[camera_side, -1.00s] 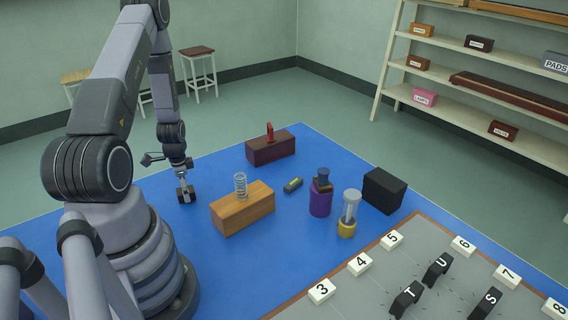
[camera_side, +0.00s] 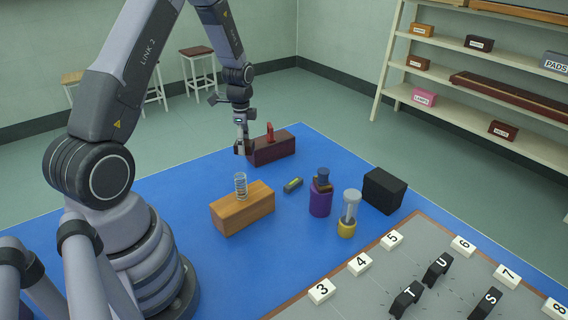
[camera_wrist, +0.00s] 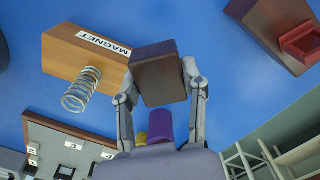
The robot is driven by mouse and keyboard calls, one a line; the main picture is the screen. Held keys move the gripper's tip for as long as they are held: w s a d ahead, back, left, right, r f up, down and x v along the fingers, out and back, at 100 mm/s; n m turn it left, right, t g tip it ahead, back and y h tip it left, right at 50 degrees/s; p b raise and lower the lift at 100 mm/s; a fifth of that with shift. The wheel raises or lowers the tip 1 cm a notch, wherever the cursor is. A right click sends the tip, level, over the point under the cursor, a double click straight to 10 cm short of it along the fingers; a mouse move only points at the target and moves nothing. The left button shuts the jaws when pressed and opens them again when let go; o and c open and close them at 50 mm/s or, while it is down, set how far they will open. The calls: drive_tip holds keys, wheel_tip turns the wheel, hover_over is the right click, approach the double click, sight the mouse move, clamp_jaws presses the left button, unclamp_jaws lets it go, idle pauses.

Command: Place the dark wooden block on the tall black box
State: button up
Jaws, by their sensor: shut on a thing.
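The dark wooden block (camera_wrist: 158,72) is a small dark brown block between the two fingers of my gripper (camera_wrist: 159,70) in the wrist view. My gripper (camera_side: 243,147) is shut on it and holds it above the blue mat. In the side view it is in front of the left end of a long dark red-brown block. The tall black box (camera_side: 384,191) stands on the mat at the right, well apart from my gripper. Its top is bare. I cannot make it out in the wrist view.
The dark red-brown block (camera_side: 264,151) carries a red piece (camera_side: 270,131). A light wooden MAGNET block (camera_side: 243,210) bears a spring (camera_side: 240,185). A small level (camera_side: 293,185), a purple cylinder (camera_side: 320,203) and a yellow-based cylinder (camera_side: 347,228) stand between it and the black box.

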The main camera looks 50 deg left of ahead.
drive_tip(key=w+d+r+m, duration=0.3)
drive_tip(key=w+d, duration=0.2)
drive_tip(key=d, duration=0.3)
drive_tip(key=w+d+r+m, duration=0.2)
drive_tip(key=w+d+m, duration=0.15)
drive_tip(key=d, duration=0.55)
drive_tip(key=w+d+r+m, duration=0.25)
drive_tip(key=w+d, duration=0.25)
drive_tip(key=d, duration=0.3)
hover_over(386, 179)
drive_tip(key=s, duration=0.1)
wheel_tip(386, 179, down, 8)
drive_tip(key=shift+a+r, duration=0.1)
drive_tip(key=shift+w+f, duration=0.45)
drive_tip(key=shift+f, duration=1.7)
